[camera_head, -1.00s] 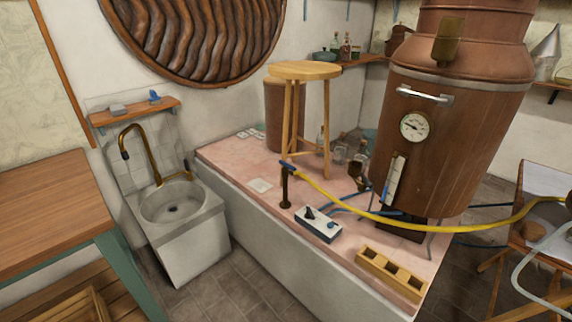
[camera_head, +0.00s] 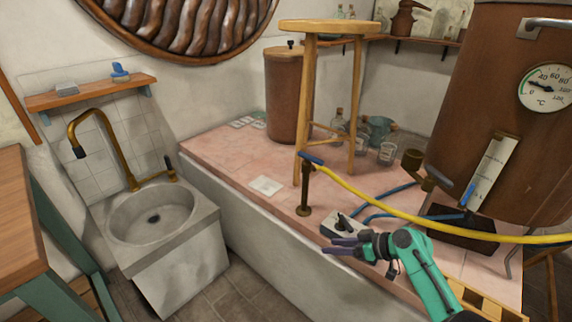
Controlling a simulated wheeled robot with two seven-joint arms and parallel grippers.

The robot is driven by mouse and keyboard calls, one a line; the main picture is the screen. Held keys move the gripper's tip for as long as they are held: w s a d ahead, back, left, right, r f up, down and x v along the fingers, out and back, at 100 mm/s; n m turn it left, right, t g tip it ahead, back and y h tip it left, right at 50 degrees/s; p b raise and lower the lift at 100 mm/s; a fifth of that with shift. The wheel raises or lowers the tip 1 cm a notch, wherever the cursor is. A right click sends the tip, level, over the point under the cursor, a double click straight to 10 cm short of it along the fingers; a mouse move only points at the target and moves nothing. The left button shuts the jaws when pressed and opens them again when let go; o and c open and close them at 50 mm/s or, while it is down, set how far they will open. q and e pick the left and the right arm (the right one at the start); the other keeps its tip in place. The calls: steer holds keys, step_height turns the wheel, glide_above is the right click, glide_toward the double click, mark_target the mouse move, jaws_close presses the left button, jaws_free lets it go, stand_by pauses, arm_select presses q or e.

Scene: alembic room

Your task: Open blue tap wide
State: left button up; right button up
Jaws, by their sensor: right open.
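The blue tap (camera_head: 311,158) is a small blue handle on top of a short dark standpipe (camera_head: 304,195), which stands upright on the pink tiled platform. A yellow hose (camera_head: 400,211) runs from the tap to the right. My right gripper (camera_head: 330,246), on a green and black arm, is open and empty. In the picture it is below and slightly right of the standpipe, in front of a small switch box, and apart from the tap. My left gripper is not in view.
A wooden stool (camera_head: 322,26) stands on the platform close behind the tap. A large copper boiler (camera_head: 490,120) with a dial is at the right. A sink (camera_head: 150,215) with a brass faucet is at the left.

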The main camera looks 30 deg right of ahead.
step_height(320, 180, up, 3)
steer(key=w+t, duration=0.1)
steer(key=w, duration=0.1)
steer(key=t, duration=0.6)
glide_toward(319, 161)
steer(key=shift+m, duration=0.4)
steer(key=x, duration=0.3)
steer(key=p+x, duration=0.1)
steer(key=x, duration=0.6)
steer(key=shift+d+f, duration=0.3)
steer(key=shift+d, duration=0.05)
steer(key=shift+w, duration=0.3)
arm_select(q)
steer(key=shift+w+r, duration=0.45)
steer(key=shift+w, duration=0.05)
arm_select(e)
steer(key=shift+a, duration=0.1)
jaws_close()
